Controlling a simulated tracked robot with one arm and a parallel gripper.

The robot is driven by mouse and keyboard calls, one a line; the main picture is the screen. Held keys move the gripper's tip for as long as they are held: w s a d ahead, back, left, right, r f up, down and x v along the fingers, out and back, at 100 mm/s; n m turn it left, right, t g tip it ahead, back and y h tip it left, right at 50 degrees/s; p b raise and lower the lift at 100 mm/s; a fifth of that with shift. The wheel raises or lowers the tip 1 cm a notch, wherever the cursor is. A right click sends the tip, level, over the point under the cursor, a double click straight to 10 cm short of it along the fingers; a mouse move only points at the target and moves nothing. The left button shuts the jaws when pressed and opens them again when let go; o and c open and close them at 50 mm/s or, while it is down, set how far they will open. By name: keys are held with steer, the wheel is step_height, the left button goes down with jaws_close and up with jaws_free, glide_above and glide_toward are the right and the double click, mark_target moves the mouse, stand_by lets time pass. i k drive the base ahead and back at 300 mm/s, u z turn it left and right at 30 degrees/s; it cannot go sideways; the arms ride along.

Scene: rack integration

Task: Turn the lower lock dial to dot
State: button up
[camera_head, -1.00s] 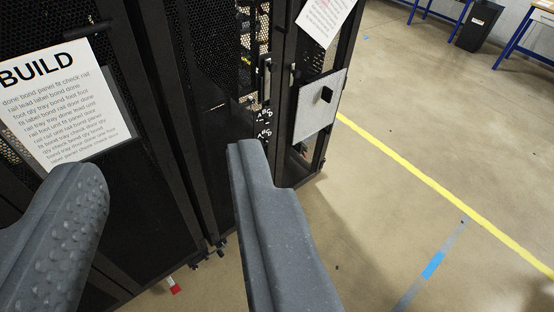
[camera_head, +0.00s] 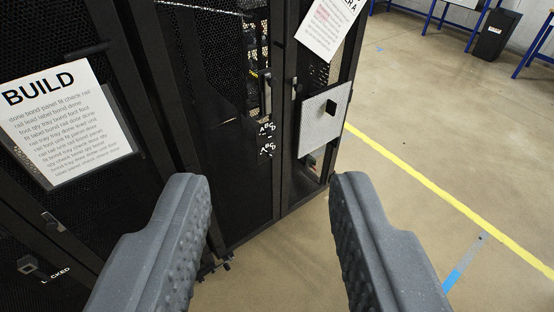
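Two sets of small white letters mark the lock dials on the dark rack door edge. The upper dial markings (camera_head: 267,128) sit just above the lower dial markings (camera_head: 267,150). Both are too small to tell where each dial points, and a dot mark cannot be made out. My gripper (camera_head: 270,180) is open and empty, its two grey ridged fingers wide apart. In the picture, the lower dial markings lie just above the gap between the fingertips. The fingers appear well in front of the rack and touch nothing visible.
A BUILD sheet (camera_head: 67,120) hangs on the rack door at left, above a LOCKED label (camera_head: 55,275). Open floor (camera_head: 430,110) with a yellow line (camera_head: 430,180) lies right.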

mark_target(269, 154)
steer(key=i, duration=1)
